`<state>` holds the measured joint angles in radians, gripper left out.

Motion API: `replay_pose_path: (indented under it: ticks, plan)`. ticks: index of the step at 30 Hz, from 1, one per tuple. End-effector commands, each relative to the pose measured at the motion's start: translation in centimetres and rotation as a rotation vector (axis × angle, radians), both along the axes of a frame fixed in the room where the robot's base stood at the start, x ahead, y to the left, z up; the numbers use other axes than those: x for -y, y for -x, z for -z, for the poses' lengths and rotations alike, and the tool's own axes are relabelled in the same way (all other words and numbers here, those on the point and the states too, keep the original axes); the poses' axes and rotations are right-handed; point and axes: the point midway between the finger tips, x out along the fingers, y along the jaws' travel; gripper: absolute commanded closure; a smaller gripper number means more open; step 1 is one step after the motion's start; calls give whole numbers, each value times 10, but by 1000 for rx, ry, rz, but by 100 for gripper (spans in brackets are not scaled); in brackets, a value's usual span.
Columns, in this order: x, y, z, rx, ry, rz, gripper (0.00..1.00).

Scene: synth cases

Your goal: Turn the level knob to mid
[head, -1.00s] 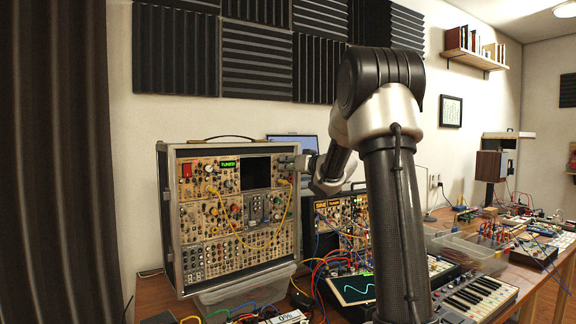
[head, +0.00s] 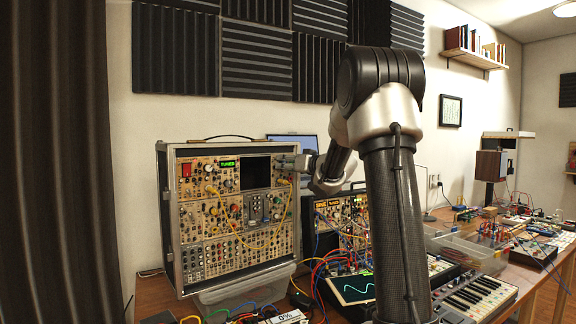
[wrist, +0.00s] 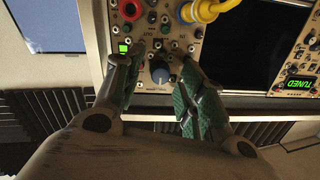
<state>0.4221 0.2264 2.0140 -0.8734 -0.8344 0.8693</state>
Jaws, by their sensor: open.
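A modular synth case (head: 226,222) stands open at the left of the head view, its panel full of knobs. In the wrist view, a blue-grey knob (wrist: 160,73) sits on a beige module between my fingers; I cannot read its label, so whether it is the level knob is unclear. My gripper (wrist: 163,58) is open, with one green-padded finger on each side of this knob. I cannot tell whether either pad touches it. In the head view my gripper (head: 287,163) is at the case's upper right, and the knob is too small to make out.
A red knob (wrist: 130,9) and a yellow cable plug (wrist: 205,10) are close to my fingertips. Yellow cables (head: 288,215) hang across the case front. A second synth (head: 335,213) stands right of it.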

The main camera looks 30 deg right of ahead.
Motion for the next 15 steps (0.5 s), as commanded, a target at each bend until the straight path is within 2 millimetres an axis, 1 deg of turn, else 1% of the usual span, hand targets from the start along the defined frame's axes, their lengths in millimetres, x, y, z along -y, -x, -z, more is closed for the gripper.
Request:
replay_pose_path:
  ticks: [2, 5, 8, 12, 15]
  plan:
    - [1, 3, 0, 0, 0, 1, 60]
    - [3, 15, -2, 1, 0, 2, 60]
    - [8, 34, -3, 1, 0, 3, 60]
    - [14, 67, -3, 0, 0, 4, 60]
    - [17, 87, -4, -1, 1, 4, 60]
